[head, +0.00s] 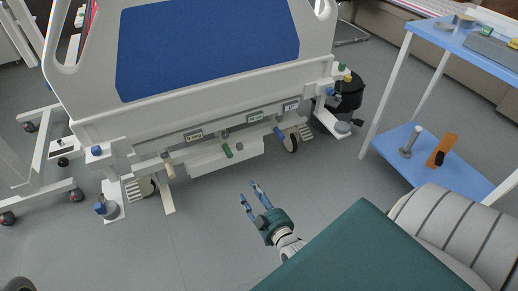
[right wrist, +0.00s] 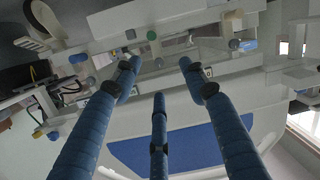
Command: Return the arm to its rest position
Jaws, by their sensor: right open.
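My right gripper (head: 257,194) is in the lower middle of the head view, in front of the foot end of the bed. Its blue fingers are spread apart with nothing between them. In the right wrist view the gripper (right wrist: 158,80) also shows open and empty, with the bed beyond it. The fingers look apart from the bed. Much of my right arm is hidden behind a green and grey part at the lower right of the head view. My left gripper is not in view.
The hospital bed (head: 200,125) with a blue panel (head: 205,50) fills the upper middle. A blue-topped trolley (head: 445,165) stands at the right with small items on its shelves. A wheeled white frame (head: 30,185) stands at the left. The grey floor (head: 200,245) before the bed is clear.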

